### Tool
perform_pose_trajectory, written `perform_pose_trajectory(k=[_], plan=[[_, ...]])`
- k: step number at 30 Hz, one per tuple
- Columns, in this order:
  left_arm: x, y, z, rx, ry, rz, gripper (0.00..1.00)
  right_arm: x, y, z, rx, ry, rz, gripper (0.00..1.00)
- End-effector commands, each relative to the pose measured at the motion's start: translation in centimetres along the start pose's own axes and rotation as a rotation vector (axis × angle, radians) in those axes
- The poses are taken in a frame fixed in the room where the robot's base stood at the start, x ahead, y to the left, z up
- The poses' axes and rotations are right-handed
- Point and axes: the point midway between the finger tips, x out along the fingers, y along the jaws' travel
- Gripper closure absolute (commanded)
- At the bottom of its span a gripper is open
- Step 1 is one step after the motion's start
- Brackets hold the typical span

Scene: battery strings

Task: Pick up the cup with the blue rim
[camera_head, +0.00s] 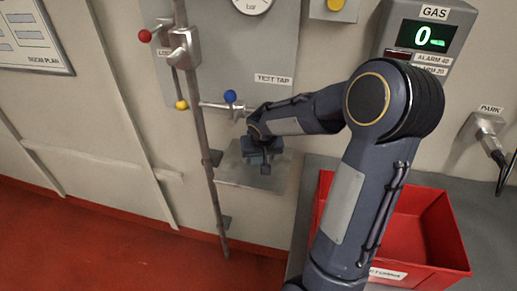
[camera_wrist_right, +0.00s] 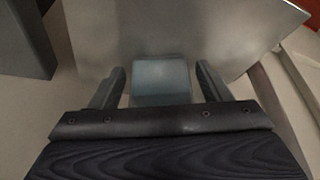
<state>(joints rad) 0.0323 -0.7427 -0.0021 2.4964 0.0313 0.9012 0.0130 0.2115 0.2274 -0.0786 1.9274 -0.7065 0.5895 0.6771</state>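My right gripper (camera_head: 260,163) is in front of the small grey shelf plate (camera_head: 238,177) below the test tap. In the wrist view the right gripper (camera_wrist_right: 161,76) has its two fingers apart. A pale blue-grey, squarish thing (camera_wrist_right: 161,80) lies between the fingers, with a narrow gap on each side. I cannot tell whether it is the cup, and no blue rim shows clearly. In the head view the gripper and forearm hide what is there. My left gripper is not in view.
The test tap with a blue knob (camera_head: 230,96) is just above the gripper. A vertical pipe (camera_head: 205,170) stands left of the plate. A red bin (camera_head: 446,236) sits on the grey bench to the right, partly behind my right arm. A gas display (camera_head: 430,36) hangs above.

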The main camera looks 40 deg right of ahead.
Motion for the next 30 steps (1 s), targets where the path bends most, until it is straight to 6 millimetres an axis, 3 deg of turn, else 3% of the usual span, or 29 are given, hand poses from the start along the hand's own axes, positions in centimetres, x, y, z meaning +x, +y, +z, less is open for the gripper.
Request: perform_pose_trajectory(k=[1, 9, 20, 30], plan=[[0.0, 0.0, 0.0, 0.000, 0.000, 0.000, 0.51, 0.0, 0.0, 0.0, 0.000, 0.000, 0.000, 0.36], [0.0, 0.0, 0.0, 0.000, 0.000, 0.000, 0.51, 0.0, 0.0, 0.0, 0.000, 0.000, 0.000, 0.71], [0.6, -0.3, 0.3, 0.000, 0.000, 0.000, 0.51, 0.0, 0.0, 0.0, 0.000, 0.002, 0.000, 0.71], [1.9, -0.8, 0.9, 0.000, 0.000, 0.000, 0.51, -1.8, -2.1, 4.3, -0.005, 0.002, -0.004, 0.71]])
